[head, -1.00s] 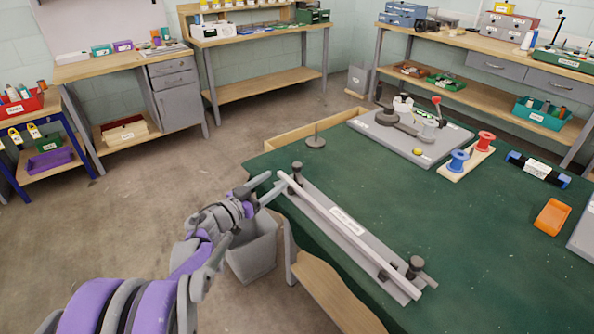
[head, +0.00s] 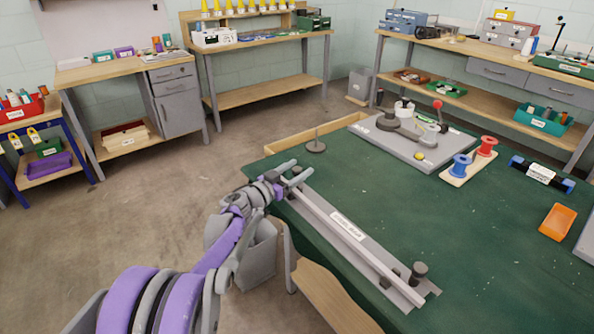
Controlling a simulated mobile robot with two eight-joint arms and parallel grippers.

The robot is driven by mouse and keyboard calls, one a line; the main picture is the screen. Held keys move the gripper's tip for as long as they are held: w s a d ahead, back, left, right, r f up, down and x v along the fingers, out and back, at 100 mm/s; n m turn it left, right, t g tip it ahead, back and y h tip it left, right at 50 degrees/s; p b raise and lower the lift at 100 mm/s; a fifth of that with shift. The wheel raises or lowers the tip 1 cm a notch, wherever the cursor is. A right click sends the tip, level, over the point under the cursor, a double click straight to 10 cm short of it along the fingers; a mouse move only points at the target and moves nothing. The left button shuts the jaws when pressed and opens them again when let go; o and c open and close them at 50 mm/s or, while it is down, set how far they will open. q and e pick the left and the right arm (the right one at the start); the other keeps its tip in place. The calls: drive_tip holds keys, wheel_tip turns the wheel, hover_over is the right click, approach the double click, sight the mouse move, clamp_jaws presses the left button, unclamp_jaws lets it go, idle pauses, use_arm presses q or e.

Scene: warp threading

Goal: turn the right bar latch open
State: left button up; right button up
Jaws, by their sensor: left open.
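A long grey bar fixture (head: 357,241) with a white label (head: 348,225) lies slantwise along the left edge of the green table. At its near, right end stand a dark round latch knob (head: 418,269) and a small dark block (head: 384,282). I cannot tell from here how that latch is turned. My right gripper is not in view.
A grey board with a red-knobbed lever (head: 428,155) stands at the back. The green table (head: 460,250) is clear right of the fixture.

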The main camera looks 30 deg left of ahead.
use_arm(q)
drive_tip(key=shift+c, duration=0.3)
clamp_jaws()
drive_tip(key=shift+d+r+n+y+p, duration=0.1)
drive_tip(key=shift+n+y+p, duration=0.2)
drive_tip(key=shift+n+y, duration=0.6)
drive_tip(key=n+y+p, duration=0.1)
drive_tip(key=n+y, duration=0.1)
drive_tip(key=y, duration=0.2)
drive_tip(key=shift+r, duration=0.15)
drive_tip(key=shift+y, duration=0.4)
drive_tip(key=shift+f+n+y, duration=0.2)
drive_tip(key=shift+n+y, duration=0.1)
drive_tip(key=shift+n, duration=0.1)
drive_tip(key=shift+f, duration=0.1)
